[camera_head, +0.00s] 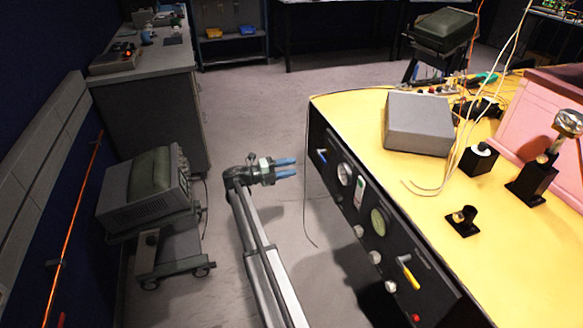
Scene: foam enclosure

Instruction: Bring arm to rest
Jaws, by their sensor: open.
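My gripper (286,168) is at the end of my arm, which reaches up from the bottom middle of the head view. Its two blue fingers are apart and point to the right. Nothing is between them. The gripper is over the open grey floor (262,110), to the left of the yellow bench's black front panel, with a gap between the fingertips and the panel.
The yellow bench (355,105) fills the right, with knobs and gauges on its black panel (372,215). A thin cable (306,200) hangs near my fingertips. A wheeled cart (165,243) with an instrument (148,198) stands left, below a grey cabinet (150,110).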

